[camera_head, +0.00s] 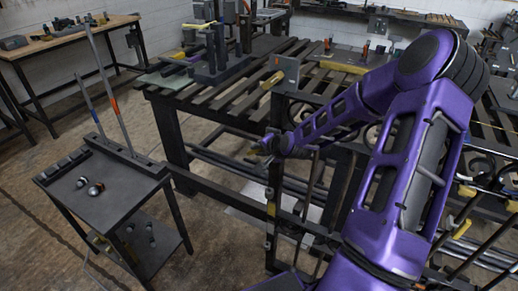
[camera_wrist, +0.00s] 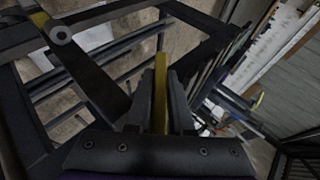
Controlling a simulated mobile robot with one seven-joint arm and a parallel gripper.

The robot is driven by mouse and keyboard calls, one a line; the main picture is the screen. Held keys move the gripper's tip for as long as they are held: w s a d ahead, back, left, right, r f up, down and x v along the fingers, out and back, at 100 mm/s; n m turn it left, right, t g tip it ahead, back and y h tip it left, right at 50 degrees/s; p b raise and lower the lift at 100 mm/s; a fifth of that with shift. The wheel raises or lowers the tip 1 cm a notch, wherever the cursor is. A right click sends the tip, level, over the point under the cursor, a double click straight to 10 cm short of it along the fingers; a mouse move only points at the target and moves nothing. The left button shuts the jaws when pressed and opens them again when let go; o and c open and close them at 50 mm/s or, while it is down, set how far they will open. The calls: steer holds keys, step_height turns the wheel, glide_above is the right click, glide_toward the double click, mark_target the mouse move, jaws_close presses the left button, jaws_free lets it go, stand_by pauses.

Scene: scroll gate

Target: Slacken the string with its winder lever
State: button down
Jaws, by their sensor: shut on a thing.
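My gripper (camera_head: 262,149) is at the dark upright post (camera_head: 275,180) in front of the slatted workbench. In the wrist view my gripper (camera_wrist: 162,92) is shut on a narrow yellow bar (camera_wrist: 160,72), which looks like the winder lever's handle. The bar sticks out beyond the fingertips. A dark flat arm with a pale round end (camera_wrist: 60,34) lies to the left of the fingers in that view. I cannot make out the string in either view. The lever's pivot is hidden or too small to tell.
A small dark table (camera_head: 115,190) with two upright rods and two round objects stands on the left. The slatted workbench (camera_head: 215,95) is behind the post. Floor between table and bench is open.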

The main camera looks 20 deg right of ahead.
steer(key=shift+w+a+r+m+t+y+b, duration=0.1)
steer(key=shift+w+r+m+t+y+b, duration=0.15)
steer(key=shift+t, duration=0.3)
steer(key=shift+r+m+t+y+b, duration=0.15)
steer(key=shift+t+y, duration=0.2)
steer(key=shift+t, duration=0.2)
steer(key=shift+w+a+r+m+t+y+b, duration=0.1)
steer(key=shift+r+m+t+y+b, duration=0.1)
steer(key=shift+t+b, duration=0.4)
steer(key=shift+w+a+r+m+t+y+b, duration=0.1)
steer(key=shift+r+m+t+y+b, duration=0.1)
steer(key=shift+t+b, duration=0.4)
steer(key=r+t+b, duration=0.1)
steer(key=b, duration=0.1)
steer(key=shift+w+m+y+b, duration=0.1)
steer(key=shift+m+y+b, duration=0.2)
steer(key=shift+y+b, duration=0.1)
steer(key=shift+a+r+t+b, duration=0.15)
steer(key=shift+r+t+b, duration=0.4)
steer(key=shift+t+b, duration=0.35)
steer(key=shift+r+y, duration=0.1)
steer(key=shift+y, duration=0.2)
steer(key=c, duration=0.8)
jaws_free()
